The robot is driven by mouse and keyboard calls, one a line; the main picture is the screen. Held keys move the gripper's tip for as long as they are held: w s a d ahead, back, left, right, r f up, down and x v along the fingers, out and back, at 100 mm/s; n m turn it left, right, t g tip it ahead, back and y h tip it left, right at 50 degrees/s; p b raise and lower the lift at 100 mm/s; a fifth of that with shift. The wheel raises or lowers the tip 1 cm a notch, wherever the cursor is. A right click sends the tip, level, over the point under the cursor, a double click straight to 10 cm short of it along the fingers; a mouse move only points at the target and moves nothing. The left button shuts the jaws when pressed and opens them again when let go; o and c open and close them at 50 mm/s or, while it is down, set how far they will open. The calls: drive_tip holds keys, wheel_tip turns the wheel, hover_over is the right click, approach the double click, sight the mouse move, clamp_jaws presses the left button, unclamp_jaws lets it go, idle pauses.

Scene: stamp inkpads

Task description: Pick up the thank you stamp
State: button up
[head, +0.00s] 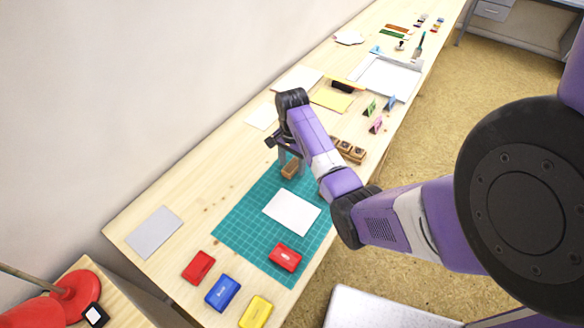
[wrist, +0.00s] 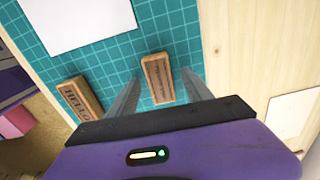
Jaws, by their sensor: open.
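A small wooden block stamp (wrist: 158,78) lies on the teal cutting mat (wrist: 105,66) in the wrist view, its dark lettering too small to read surely. It is probably the thank you stamp. It also shows in the head view (head: 290,171) at the mat's far end. My gripper (wrist: 160,76) is open, with one finger on each side of this stamp and a visible gap to each. In the head view my gripper (head: 290,160) is directly over the stamp. A second wooden stamp reading HELLO (wrist: 80,98) lies to the left in the wrist view.
More wooden stamps (head: 350,151) stand at the table's right edge, partly behind my arm. White paper (head: 292,212) and a red inkpad (head: 285,257) lie on the mat. Red (head: 198,267), blue (head: 222,293) and yellow (head: 255,312) inkpads line the near end.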

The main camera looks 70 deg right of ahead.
clamp_jaws()
drive_tip(key=shift+r, duration=0.15)
